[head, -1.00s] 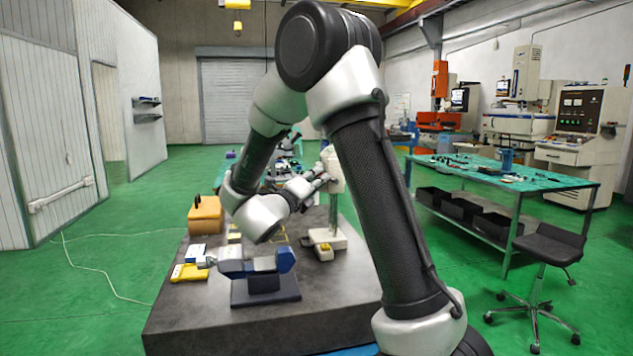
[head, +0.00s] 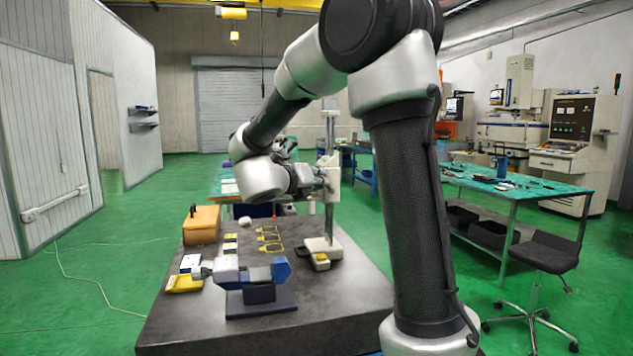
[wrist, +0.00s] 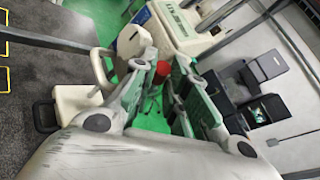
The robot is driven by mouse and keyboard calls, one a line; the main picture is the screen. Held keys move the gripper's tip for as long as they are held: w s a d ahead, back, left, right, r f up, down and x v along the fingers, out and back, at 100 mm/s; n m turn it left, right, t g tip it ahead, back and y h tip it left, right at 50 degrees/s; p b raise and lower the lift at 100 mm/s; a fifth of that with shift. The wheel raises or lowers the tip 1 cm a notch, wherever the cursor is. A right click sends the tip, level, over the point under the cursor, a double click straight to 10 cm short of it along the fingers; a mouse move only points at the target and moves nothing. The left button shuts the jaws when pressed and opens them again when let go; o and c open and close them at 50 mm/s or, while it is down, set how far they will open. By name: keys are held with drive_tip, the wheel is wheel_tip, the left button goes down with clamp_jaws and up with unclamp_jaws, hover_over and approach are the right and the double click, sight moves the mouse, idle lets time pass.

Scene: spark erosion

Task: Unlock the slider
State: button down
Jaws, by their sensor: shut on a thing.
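The stand with the slider stands at the back right of the dark table, with a pale base (head: 318,244) and an upright column (head: 330,215). The pale slider (head: 330,172) sits high on the column. My gripper is beside the slider in the head view, its fingertips largely hidden by my wrist and the slider. In the wrist view my gripper (wrist: 168,72) has its two fingers close together around a small red piece (wrist: 163,68), seemingly the lock knob. A beige housing with a label (wrist: 180,28) lies just past the fingertips.
On the dark table (head: 350,310) are a blue vise-like fixture (head: 258,290), an orange box (head: 201,225), a yellow tray (head: 184,283) and yellow outlined marks (head: 268,240). A green-topped bench (head: 520,185) and a stool (head: 550,245) stand to the right.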

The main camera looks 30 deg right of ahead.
drive_tip(key=c, duration=1.4)
unclamp_jaws()
drive_tip(key=v, duration=1.2)
drive_tip(key=shift+s, duration=0.1)
